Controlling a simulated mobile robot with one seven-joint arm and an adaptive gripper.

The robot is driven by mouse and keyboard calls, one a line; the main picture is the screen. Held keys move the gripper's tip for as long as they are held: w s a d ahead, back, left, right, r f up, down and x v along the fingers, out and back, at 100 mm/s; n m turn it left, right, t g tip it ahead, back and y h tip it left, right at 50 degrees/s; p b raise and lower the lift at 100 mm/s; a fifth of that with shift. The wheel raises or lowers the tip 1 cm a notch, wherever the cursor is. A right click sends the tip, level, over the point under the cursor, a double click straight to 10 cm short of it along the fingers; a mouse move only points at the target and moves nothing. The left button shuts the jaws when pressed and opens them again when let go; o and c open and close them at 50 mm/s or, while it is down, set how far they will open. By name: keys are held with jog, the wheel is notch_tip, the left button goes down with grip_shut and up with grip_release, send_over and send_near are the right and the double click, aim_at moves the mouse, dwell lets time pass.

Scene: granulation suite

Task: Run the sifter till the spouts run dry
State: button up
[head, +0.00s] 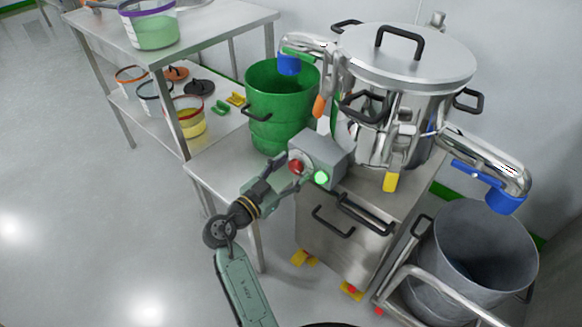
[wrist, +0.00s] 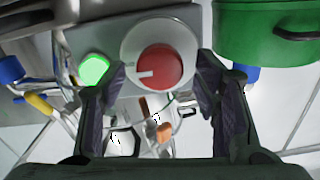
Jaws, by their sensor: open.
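The steel sifter (head: 400,75) stands on a wheeled cabinet (head: 345,235). Its left spout (head: 289,64) has a blue end over a green bin (head: 268,138). Its right spout (head: 503,200) has a blue end over a grey bin (head: 470,255). No falling powder can be made out at either spout. The grey control box (head: 325,148) carries a red knob (head: 297,167) with a white mark and a bright green lit button (head: 321,177). My gripper (head: 284,178) is open at the knob. In the wrist view, its fingers are either side of the red knob (wrist: 160,66); contact is unclear.
A steel table (head: 215,22) at the left bears a tub of green powder (head: 150,25). A cart rail (head: 440,290) surrounds the grey bin at lower right. The floor at left is clear.

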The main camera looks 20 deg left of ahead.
jog(key=shift+w+d, duration=0.1)
jog(key=shift+w, duration=0.1)
jog(key=c, duration=1.1)
jog(key=shift+c, duration=0.2)
